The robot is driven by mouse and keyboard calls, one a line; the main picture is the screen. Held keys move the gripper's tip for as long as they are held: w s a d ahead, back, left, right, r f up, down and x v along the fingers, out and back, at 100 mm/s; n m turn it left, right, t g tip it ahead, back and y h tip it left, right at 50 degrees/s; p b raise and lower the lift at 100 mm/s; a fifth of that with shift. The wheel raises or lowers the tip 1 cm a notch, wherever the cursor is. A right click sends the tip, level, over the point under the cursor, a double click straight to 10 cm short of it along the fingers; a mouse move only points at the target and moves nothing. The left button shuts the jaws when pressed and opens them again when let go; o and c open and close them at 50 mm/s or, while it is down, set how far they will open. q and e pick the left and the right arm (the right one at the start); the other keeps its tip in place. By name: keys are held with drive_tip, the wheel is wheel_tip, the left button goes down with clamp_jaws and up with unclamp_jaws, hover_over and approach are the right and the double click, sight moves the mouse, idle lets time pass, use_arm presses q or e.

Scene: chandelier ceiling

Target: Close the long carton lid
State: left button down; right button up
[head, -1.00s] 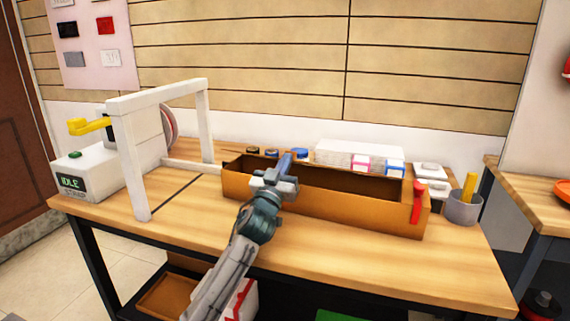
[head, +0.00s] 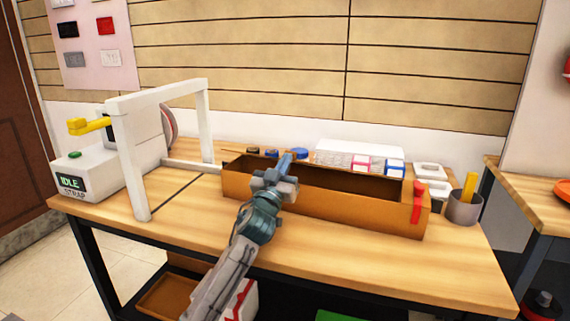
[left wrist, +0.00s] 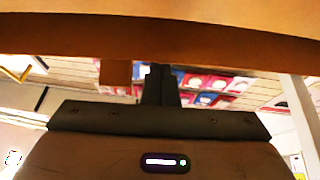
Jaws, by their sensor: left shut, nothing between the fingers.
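The long brown carton (head: 325,213) lies lengthwise on the wooden bench. Its top is open and its dark inside shows. I cannot make out a separate lid flap. A red piece (head: 417,202) sits on its right end. My left gripper (head: 285,162) is shut and empty, over the left part of the carton, and its arm hides part of the front wall. I cannot tell whether it touches the carton. In the left wrist view the shut fingers (left wrist: 160,84) show below a brown surface that fills the top. My right gripper is not in view.
A white frame (head: 128,165) and a machine (head: 95,172) reading IDLE stand left of the carton. Behind it are small dark pots, a white stack (head: 345,153) and small boxes. A grey cup (head: 463,207) stands right. The bench front is clear.

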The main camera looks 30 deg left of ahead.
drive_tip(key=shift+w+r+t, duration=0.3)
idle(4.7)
